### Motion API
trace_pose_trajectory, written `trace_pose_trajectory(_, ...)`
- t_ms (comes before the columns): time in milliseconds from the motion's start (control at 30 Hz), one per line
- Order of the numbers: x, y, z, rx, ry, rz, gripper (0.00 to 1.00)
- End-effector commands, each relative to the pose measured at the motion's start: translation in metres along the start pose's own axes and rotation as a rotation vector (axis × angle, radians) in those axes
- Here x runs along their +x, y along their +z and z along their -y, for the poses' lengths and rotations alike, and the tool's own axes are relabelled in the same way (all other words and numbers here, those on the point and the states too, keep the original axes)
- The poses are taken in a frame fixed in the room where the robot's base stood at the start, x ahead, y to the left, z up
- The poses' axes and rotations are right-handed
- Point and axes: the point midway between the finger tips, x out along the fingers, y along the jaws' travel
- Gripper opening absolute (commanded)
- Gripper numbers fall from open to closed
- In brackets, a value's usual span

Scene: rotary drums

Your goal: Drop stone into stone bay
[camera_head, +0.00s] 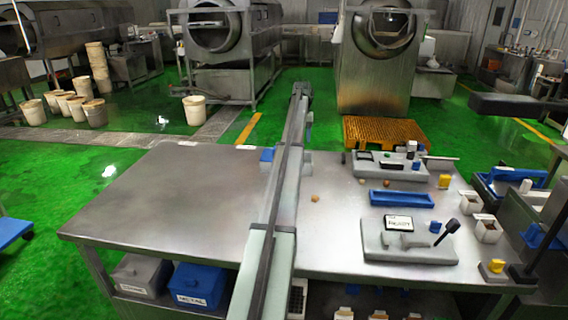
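A small tan lump (315,198), which looks like a stone, lies on the steel table (190,195) just right of my arm. It is too small to be sure. A grey bin (140,275) sits on the shelf under the table's left part; its label is too small to read with certainty. A blue bin (198,286) labelled METAL stands beside it. My arm stretches away across the table, and its far end, where my gripper (301,90) seems to be, is beyond the table's back edge. Its fingers cannot be made out, nor anything held.
A blue tray (401,199), a grey fixture (408,241) with a black lever, and another grey fixture (389,166) stand on the table's right part. White containers (488,230) stand at the right edge. The table's left part is mostly clear.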

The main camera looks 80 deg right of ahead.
Motion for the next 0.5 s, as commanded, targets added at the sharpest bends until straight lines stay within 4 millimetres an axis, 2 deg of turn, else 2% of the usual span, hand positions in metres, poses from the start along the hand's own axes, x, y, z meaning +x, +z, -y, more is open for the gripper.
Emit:
trace_pose_trajectory(100, -0.026, -0.001, 0.0, 0.0, 0.0, -0.002, 0.56)
trace_pose_trajectory(300, -0.057, -0.001, 0.0, 0.0, 0.0, -0.001, 0.56)
trace_pose_trajectory(500, -0.073, -0.001, 0.0, 0.0, 0.0, 0.0, 0.56)
